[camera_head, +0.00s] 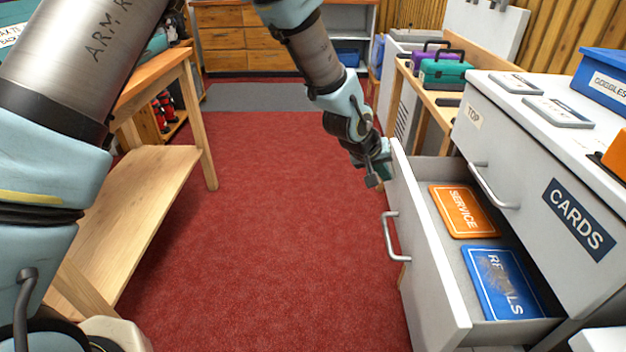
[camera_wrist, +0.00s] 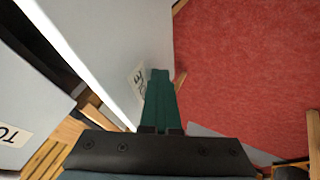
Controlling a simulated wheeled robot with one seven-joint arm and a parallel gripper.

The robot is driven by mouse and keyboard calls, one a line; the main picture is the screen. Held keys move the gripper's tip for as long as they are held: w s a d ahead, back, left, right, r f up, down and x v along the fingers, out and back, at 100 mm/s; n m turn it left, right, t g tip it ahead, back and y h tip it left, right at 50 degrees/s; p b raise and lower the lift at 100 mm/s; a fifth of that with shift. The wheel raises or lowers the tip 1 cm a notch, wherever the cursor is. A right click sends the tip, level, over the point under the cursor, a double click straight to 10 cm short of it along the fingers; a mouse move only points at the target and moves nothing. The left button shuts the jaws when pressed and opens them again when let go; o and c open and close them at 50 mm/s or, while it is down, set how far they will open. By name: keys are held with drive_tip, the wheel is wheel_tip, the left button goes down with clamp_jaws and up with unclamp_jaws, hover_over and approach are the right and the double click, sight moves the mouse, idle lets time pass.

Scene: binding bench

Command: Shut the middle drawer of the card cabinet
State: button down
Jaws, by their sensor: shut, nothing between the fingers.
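The card cabinet (camera_head: 540,165) is at the right of the head view, with a CARDS sign and a TOP label on its closed upper drawer. The drawer below it (camera_head: 425,260) stands far open, its white front and bar handle (camera_head: 390,238) facing the red floor. My gripper (camera_head: 373,181) is at the far end of this drawer front, on its outer side. In the wrist view my green fingers (camera_wrist: 158,75) are shut and empty beside the white drawer front (camera_wrist: 110,45). They partly cover a label (camera_wrist: 137,82). I cannot tell whether they touch the front.
An orange SERVICE card (camera_head: 462,210) and a blue RENTALS card (camera_head: 502,283) lie inside the open drawer. A blue box (camera_head: 603,75) stands on the cabinet top. A wooden table (camera_head: 150,170) is at the left. The red floor (camera_head: 270,220) between is clear.

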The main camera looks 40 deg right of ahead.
drive_tip(key=s+d, duration=0.3)
drive_tip(key=s+d+b, duration=0.1)
drive_tip(key=s+d, duration=0.2)
drive_tip(key=d, duration=0.1)
drive_tip(key=s+d, duration=0.3)
drive_tip(key=d, duration=0.1)
drive_tip(key=shift+s+d+b, duration=0.1)
drive_tip(key=shift+s+b, duration=0.05)
drive_tip(key=shift+b, duration=0.25)
drive_tip(key=shift+s+d+r, duration=0.1)
drive_tip(key=shift+s+d, duration=0.3)
drive_tip(key=shift+d, duration=0.1)
drive_tip(key=shift+s+d, duration=0.1)
